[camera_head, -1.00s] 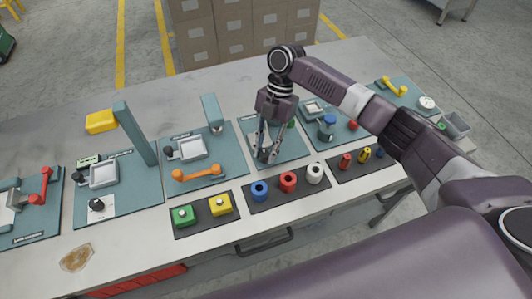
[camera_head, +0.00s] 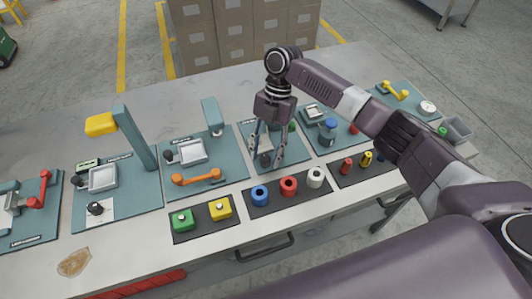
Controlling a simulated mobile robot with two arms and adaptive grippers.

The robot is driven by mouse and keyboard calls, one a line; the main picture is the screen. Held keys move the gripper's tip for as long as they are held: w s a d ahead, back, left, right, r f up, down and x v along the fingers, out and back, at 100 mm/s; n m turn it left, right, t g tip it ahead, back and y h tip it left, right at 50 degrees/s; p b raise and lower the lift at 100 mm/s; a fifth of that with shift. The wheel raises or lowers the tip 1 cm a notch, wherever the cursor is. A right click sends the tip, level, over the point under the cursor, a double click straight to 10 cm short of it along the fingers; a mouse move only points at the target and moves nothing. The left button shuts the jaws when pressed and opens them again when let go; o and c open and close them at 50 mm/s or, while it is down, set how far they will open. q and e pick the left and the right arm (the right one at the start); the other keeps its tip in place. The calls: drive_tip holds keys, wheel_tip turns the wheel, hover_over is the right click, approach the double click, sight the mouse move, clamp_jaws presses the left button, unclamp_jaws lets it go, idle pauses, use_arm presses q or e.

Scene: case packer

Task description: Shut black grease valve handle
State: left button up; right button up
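My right gripper (camera_head: 265,163) points down over the teal panel (camera_head: 294,157) in the middle of the row. Its two fingers are apart, one on each side of a small black part (camera_head: 265,160) that looks like the black grease valve handle. The fingers partly cover this handle, and I cannot tell its exact angle or whether a finger touches it. My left gripper is not in view.
An orange handle (camera_head: 196,179) is on the panel to the left. A blue-topped part (camera_head: 328,128) stands close on the right. Blue (camera_head: 260,195), red (camera_head: 289,186) and white (camera_head: 315,177) pieces sit in front. Cardboard boxes (camera_head: 240,35) stand behind the table.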

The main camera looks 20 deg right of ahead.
drive_tip(key=shift+r, duration=0.1)
drive_tip(key=v, duration=1.1)
drive_tip(key=shift+w+r, duration=0.2)
drive_tip(key=shift+r, duration=0.1)
drive_tip(key=shift+d, duration=0.15)
